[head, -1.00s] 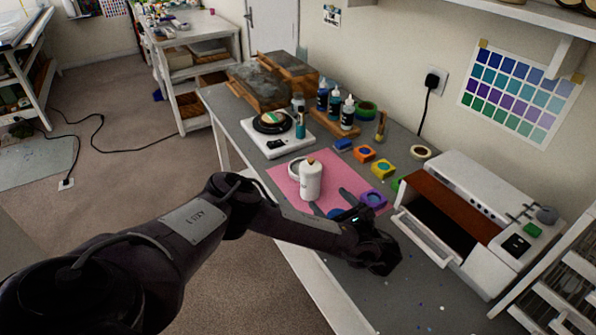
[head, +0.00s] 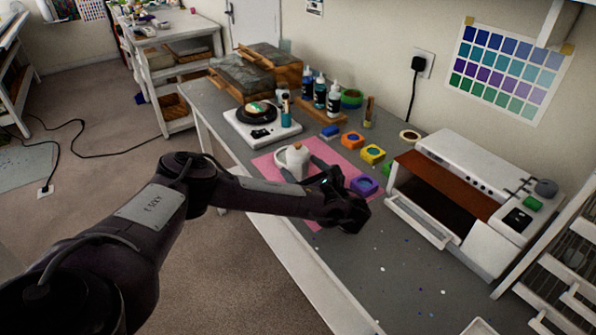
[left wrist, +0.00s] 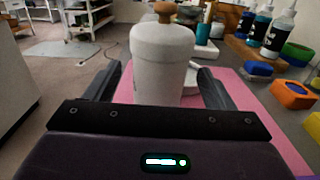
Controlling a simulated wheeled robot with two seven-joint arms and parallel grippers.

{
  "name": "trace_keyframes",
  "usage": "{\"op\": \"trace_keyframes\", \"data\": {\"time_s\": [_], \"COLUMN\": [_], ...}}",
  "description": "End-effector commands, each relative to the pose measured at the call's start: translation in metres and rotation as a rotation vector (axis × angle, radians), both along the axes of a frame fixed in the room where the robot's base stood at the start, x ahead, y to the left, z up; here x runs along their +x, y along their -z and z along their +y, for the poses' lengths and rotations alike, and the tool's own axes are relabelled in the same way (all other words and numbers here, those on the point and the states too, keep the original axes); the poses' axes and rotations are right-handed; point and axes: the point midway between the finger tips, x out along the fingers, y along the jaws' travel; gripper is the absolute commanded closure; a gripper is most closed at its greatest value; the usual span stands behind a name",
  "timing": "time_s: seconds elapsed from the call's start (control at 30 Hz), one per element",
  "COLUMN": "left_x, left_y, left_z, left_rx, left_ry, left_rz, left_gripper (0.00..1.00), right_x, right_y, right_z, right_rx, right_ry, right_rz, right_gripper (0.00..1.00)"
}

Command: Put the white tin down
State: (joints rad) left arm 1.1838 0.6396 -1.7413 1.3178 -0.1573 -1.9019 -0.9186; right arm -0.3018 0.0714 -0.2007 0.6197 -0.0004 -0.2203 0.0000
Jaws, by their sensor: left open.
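The white tin (head: 298,164), a pale cylinder with a brown knob on top, stands upright on the pink mat (head: 268,165). It fills the middle of the left wrist view (left wrist: 162,62), where my gripper body hides its base. My left gripper (head: 308,173) is open and low over the bench, with its dark fingers reaching to either side of the tin. In the left wrist view the fingers (left wrist: 156,82) are spread, with a gap visible beside the tin. My right gripper is not in view.
A white round object (head: 280,157) sits close behind the tin. Purple (head: 364,185), yellow (head: 372,154) and orange (head: 352,139) moulds lie to the right. A white scale (head: 262,128) stands behind. A white oven-like box (head: 465,165) with its front open stands right.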

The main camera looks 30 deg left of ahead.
Motion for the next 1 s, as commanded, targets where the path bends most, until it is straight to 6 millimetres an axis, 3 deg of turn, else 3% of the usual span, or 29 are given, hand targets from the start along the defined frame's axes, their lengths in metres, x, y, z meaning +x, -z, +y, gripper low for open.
{"op": "trace_keyframes", "data": {"time_s": [0.2, 0.53, 1.0], "left_x": [0.013, 0.016, 0.015], "left_y": [-0.002, -0.001, 0.000], "left_z": [0.032, 0.038, 0.038], "left_rx": [0.002, 0.001, 0.000], "left_ry": [-0.002, -0.001, 0.000], "left_rz": [-0.001, -0.001, -0.001], "left_gripper": [0.23, 0.23, 0.85], "right_x": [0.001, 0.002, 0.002], "right_y": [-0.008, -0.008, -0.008], "right_z": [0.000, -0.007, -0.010], "right_rx": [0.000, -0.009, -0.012], "right_ry": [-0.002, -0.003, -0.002], "right_rz": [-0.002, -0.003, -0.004], "right_gripper": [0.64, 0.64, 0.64]}}
